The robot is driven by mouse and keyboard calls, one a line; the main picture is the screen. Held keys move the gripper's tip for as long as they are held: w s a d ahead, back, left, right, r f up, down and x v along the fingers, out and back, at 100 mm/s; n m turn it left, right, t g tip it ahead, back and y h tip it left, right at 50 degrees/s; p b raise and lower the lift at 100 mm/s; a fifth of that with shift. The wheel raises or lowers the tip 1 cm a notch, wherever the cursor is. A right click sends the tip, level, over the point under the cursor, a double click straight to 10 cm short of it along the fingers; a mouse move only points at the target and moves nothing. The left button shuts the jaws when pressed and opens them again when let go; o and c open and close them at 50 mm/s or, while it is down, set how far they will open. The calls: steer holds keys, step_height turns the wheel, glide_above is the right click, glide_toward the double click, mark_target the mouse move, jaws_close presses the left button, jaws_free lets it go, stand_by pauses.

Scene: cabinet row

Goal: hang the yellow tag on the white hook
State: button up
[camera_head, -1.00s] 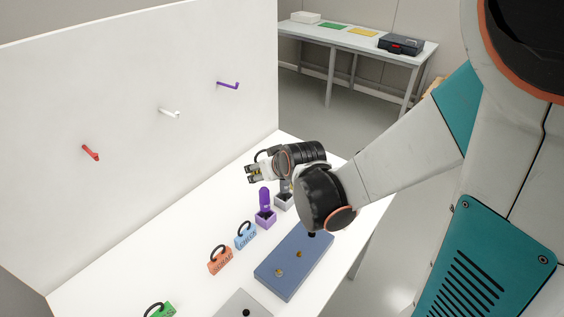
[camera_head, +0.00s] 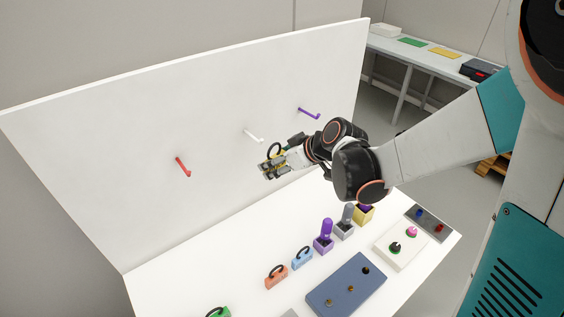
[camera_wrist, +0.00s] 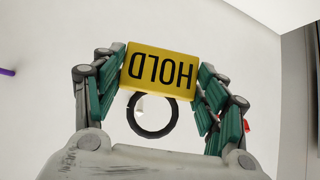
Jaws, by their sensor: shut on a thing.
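The yellow tag (camera_wrist: 159,68) reads "HOLD", upside down in the wrist view, with a black ring (camera_wrist: 152,122) below it there. My gripper (camera_head: 268,167) is shut on the tag, its green-padded fingers on both sides of it; the fingers also show in the wrist view (camera_wrist: 160,78). In the head view only a little yellow shows between the fingers. The white hook (camera_head: 253,135) sticks out of the white panel, just above and left of my gripper in the picture. In the wrist view a small white piece shows inside the ring; I cannot tell how far behind it is.
A red hook (camera_head: 183,167) and a purple hook (camera_head: 309,113) flank the white one on the panel (camera_head: 120,130). Below, the table bears an orange padlock-like block (camera_head: 276,277), a blue one (camera_head: 302,259), a purple-handled piece (camera_head: 325,235) and a blue-grey board (camera_head: 345,288).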

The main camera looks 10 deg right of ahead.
steer(key=shift+w, duration=0.1)
steer(key=w+a+f+b, duration=0.3)
steer(key=w+a, duration=0.3)
steer(key=w, duration=0.4)
steer(key=shift+w+a+b, duration=0.2)
steer(key=shift+w+b, duration=0.2)
steer(key=shift+b, duration=0.2)
stand_by(1.3)
stand_by(0.7)
steer(key=o, duration=0.9)
